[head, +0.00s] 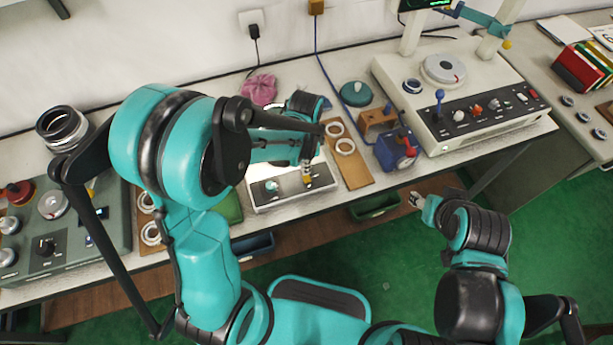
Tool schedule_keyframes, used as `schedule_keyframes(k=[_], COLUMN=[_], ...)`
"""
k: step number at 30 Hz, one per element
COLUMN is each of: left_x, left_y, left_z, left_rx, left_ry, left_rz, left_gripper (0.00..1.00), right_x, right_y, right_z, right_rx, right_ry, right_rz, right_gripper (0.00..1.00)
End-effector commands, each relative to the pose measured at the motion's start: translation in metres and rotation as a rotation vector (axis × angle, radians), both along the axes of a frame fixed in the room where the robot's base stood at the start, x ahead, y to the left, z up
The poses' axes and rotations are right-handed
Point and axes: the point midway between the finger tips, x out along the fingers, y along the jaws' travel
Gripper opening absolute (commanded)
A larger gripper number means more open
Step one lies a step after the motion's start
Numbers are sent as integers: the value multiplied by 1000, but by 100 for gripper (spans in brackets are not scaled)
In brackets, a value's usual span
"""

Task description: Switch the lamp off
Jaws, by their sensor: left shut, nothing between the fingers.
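A low white box with a dark front panel (291,198) stands on the bench, and its top looks brightly lit; it seems to be the lamp unit. Small controls sit on its panel, among them a pale teal knob (271,186). My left gripper (307,178) is shut and empty, with its tips down at the right part of this panel. Whether the tips touch a switch there I cannot tell; they hide that spot. My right gripper (414,199) is low, in front of the bench edge, away from the box, and its fingers are too small to read.
Right of the box lies a wooden board with pale rings (345,147), then a blue device with a red part (398,150). A large white machine (447,75) stands at right, a grey-green control unit (62,235) at left.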

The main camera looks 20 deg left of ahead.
Motion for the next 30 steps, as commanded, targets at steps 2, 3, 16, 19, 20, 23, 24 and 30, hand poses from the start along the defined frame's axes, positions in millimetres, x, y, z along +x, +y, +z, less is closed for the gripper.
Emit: schedule_keyframes(k=[2,3,16,19,20,23,24,30], left_x=[0,0,0,0,0,0,0,0], left_y=[0,0,0,0,0,0,0,0], left_z=[0,0,-5,-7,-7,-9,-9,-12], left_rx=[0,0,0,0,0,0,0,0], left_ry=[0,0,0,0,0,0,0,0], left_rz=[0,0,0,0,0,0,0,0], left_gripper=[0,0,0,0,0,0,0,0], right_x=[0,0,0,0,0,0,0,0], right_y=[0,0,0,0,0,0,0,0], right_z=[0,0,-5,-6,-6,-8,-8,-11], right_rx=[0,0,0,0,0,0,0,0], right_ry=[0,0,0,0,0,0,0,0], right_rz=[0,0,0,0,0,0,0,0], right_gripper=[46,46,46,46,46,46,46,46])
